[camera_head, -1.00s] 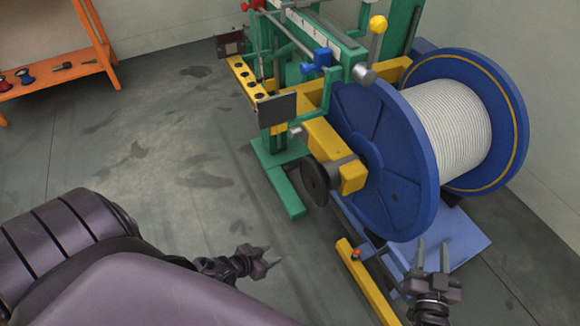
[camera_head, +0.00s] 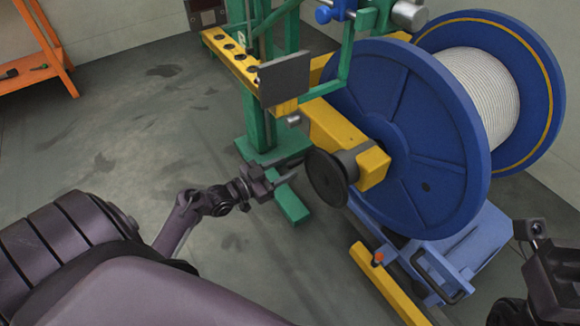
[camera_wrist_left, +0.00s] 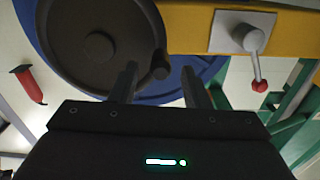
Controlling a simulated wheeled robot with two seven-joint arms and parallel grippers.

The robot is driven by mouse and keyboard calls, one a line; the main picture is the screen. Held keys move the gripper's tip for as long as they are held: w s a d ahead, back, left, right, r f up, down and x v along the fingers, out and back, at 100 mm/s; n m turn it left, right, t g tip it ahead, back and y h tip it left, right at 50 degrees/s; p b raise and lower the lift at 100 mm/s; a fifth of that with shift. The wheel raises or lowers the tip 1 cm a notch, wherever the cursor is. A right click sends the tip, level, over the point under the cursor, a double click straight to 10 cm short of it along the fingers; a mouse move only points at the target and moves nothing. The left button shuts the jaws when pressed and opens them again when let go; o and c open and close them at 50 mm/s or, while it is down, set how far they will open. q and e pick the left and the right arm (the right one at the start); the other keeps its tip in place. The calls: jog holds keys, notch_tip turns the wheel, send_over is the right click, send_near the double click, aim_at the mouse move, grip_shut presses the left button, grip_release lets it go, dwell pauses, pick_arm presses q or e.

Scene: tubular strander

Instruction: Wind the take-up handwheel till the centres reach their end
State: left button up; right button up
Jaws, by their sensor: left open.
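The take-up handwheel (camera_head: 327,179) is a dark disc on the near end of the yellow take-up arm (camera_head: 345,135), beside the blue reel (camera_head: 405,130). In the left wrist view the handwheel (camera_wrist_left: 85,40) fills the upper left, with a small dark knob (camera_wrist_left: 160,68) on its rim. My left gripper (camera_head: 290,172) is open and empty, just left of the handwheel. In the wrist view its fingers (camera_wrist_left: 158,85) point toward the rim, one each side of the knob's line; I cannot tell whether they touch. My right gripper (camera_head: 550,270) is at the right edge, its fingers unclear.
The reel carries white rope (camera_head: 480,95) and stands over a blue base (camera_head: 455,260). A yellow floor rail (camera_head: 385,285) lies in front. The green frame (camera_head: 265,120) stands behind the handwheel. A lever with a red ball (camera_wrist_left: 260,86) is right of the knob. Floor at left is clear.

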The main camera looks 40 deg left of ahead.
pick_arm(q)
jog(key=shift+x, duration=1.35)
grip_shut()
